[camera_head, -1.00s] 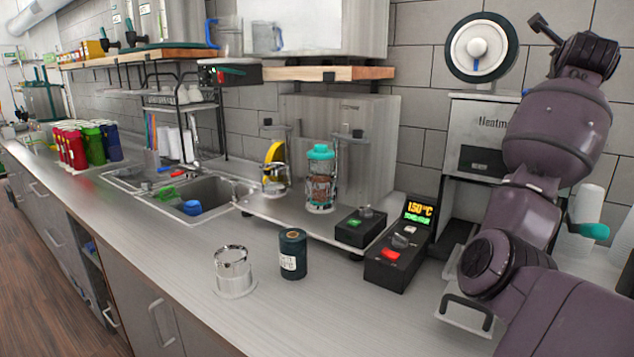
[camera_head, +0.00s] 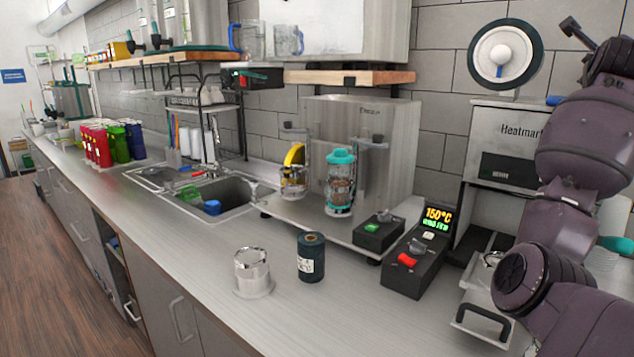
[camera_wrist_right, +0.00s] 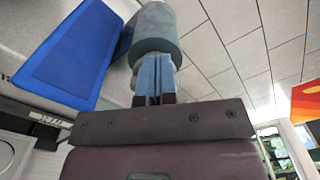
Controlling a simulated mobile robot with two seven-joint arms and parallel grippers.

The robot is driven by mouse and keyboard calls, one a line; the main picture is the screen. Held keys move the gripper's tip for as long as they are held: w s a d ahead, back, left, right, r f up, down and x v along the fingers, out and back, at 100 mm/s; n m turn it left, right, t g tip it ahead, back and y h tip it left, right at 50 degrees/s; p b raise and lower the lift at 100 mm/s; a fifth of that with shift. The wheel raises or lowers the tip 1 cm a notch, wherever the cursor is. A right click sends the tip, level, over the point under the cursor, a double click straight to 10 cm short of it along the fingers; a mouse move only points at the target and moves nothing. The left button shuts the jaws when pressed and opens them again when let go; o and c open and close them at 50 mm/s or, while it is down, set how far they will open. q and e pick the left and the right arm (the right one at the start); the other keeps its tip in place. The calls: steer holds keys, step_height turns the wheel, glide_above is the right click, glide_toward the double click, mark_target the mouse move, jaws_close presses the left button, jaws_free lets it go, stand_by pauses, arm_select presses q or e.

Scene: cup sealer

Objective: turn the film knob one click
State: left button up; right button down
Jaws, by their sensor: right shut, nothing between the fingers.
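The sealer (camera_head: 510,130), marked "Heatmark", stands at the right in the head view. A large white disc with a dark rim (camera_head: 481,47) and a small hub (camera_head: 500,54) stands above it. I cannot tell for sure which part is the film knob. In the right wrist view my right gripper (camera_wrist_right: 155,78) is shut and empty. A grey-teal cylinder (camera_wrist_right: 155,35) lies just beyond its fingertips; I cannot tell whether they touch. A flat blue panel (camera_wrist_right: 68,55) is left of it. My right gripper cannot be made out in the head view. My left gripper is not in view.
A control box reading 150°C (camera_head: 425,255) stands beside the sealer. A dark labelled roll (camera_head: 311,258) and a metal cup (camera_head: 252,270) stand on the counter. A teal-lidded jar (camera_head: 340,182) is behind them. The front counter is mostly clear.

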steer(key=shift+r, duration=0.1)
steer(key=v, duration=0.6)
steer(key=shift+a+r, duration=0.15)
steer(key=shift+r, duration=0.1)
stand_by(0.6)
steer(key=shift+w, duration=0.15)
